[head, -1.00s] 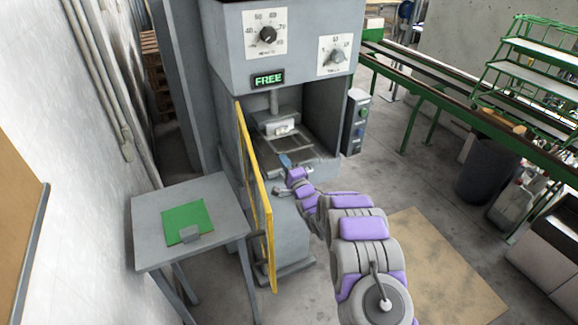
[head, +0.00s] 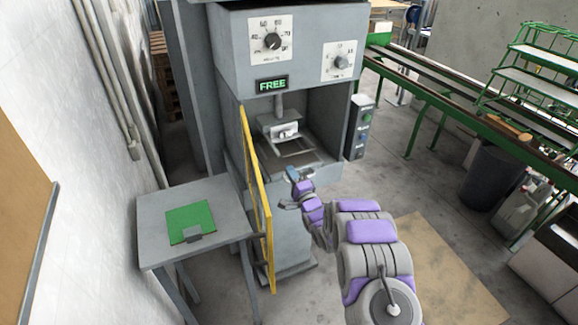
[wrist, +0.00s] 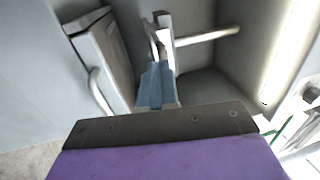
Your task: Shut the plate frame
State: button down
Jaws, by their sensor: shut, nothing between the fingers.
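A grey press has a pale thin-edged frame (head: 308,153) on its bed, below the ram block (head: 284,132); I take it for the plate frame. I cannot tell whether it is fully shut. My gripper (head: 296,176) is shut and empty, in front of the bed's front edge and apart from the frame. In the wrist view its blue fingers (wrist: 157,88) are together. A grey slab with a curved handle (wrist: 100,92) is left of them there. An upright plate with a rod (wrist: 207,34) is just beyond the fingertips; I cannot tell whether they touch.
A yellow guard (head: 256,195) stands swung out at the press's left. A grey table (head: 160,250) with a green sheet (head: 190,217) is left of it. A button box (head: 359,128) is on the right. The display (head: 272,84) reads FREE.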

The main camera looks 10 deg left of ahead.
jog(key=p+v, duration=0.1)
jog(key=v, duration=0.9)
jog(key=w+d+r+n+g+h, duration=0.2)
jog(key=d+r+n+g+h, duration=0.1)
jog(key=d+r+h, duration=0.25)
jog(key=s+d+r+n+g+h, duration=0.3)
jog(key=s+d+r+g+h, duration=0.2)
jog(key=s+d, duration=0.65)
jog(key=s+d+r+n+g, duration=0.1)
jog(key=s+r+g, duration=0.1)
jog(key=s, duration=1.2)
jog(key=s+d+r+n+g, duration=0.2)
jog(key=s+g, duration=0.3)
jog(key=s, duration=0.9)
jog(key=s+d+r+n+g, duration=0.2)
jog(key=s+r+g, duration=0.1)
jog(key=s, duration=1.1)
jog(key=shift+s+r+g+h, duration=0.25)
jog(key=shift+r+g+h, duration=0.1)
jog(key=shift+r, duration=0.35)
